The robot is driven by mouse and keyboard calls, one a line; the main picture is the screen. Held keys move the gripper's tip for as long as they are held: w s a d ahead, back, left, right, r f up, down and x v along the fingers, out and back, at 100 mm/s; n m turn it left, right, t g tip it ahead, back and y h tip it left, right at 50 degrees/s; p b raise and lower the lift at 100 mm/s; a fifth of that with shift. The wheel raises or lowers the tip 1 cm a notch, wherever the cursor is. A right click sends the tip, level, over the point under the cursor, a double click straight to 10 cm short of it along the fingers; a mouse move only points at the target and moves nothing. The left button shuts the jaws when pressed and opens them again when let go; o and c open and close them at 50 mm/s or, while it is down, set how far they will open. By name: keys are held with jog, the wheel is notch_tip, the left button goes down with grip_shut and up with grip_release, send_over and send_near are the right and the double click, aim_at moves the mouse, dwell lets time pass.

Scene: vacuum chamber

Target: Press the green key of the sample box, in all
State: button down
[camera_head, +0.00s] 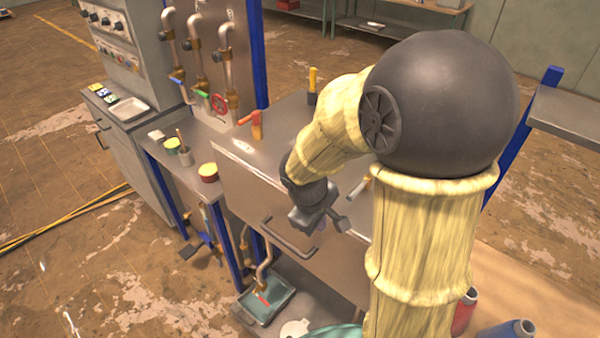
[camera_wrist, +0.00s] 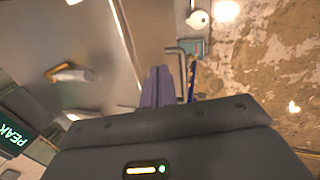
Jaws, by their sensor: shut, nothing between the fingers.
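My gripper (camera_head: 320,224) is shut and empty, hanging over the front part of a large metal box (camera_head: 250,178) with a bar handle on its front. In the wrist view its two grey-purple fingers (camera_wrist: 157,87) are together, with metal surface behind them. I cannot tell for sure whether this metal box is the sample box. No green key can be made out on it. A dark display (camera_wrist: 12,135) with green letters "PEAK" shows at the left edge of the wrist view, apart from the fingers. My arm hides part of the box's top.
An orange-red valve handle (camera_head: 254,122) and a yellow-handled one (camera_head: 312,82) stand on the metal top. A side bench (camera_head: 190,172) holds small jars. Pipes with coloured levers (camera_head: 219,104) rise behind. A tray (camera_head: 268,298) sits low under the box. Open floor lies left.

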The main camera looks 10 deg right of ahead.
jog(key=w+r+n+t+h+p, duration=0.2)
jog(key=w+r+n, duration=0.2)
jog(key=w, duration=0.3)
jog(key=w+a+r+n+t+h+p, duration=0.1)
jog(key=w+r+n+t+h+p, duration=0.1)
jog(key=w+r+n, duration=0.3)
jog(key=w+r+p, duration=0.1)
jog(key=w, duration=0.2)
jog(key=shift+a+r+n+t, duration=0.2)
jog(key=shift+a+n+t, duration=0.05)
jog(key=shift+n+t, duration=0.05)
jog(key=shift+f, duration=0.1)
notch_tip(320, 180, down, 7)
jog(key=b, duration=0.4)
jog(key=shift+b, duration=0.35)
jog(key=shift+f+b, duration=0.85)
jog(key=shift+b, duration=0.15)
jog(key=shift+f+b, duration=0.45)
jog(key=shift+b, duration=0.2)
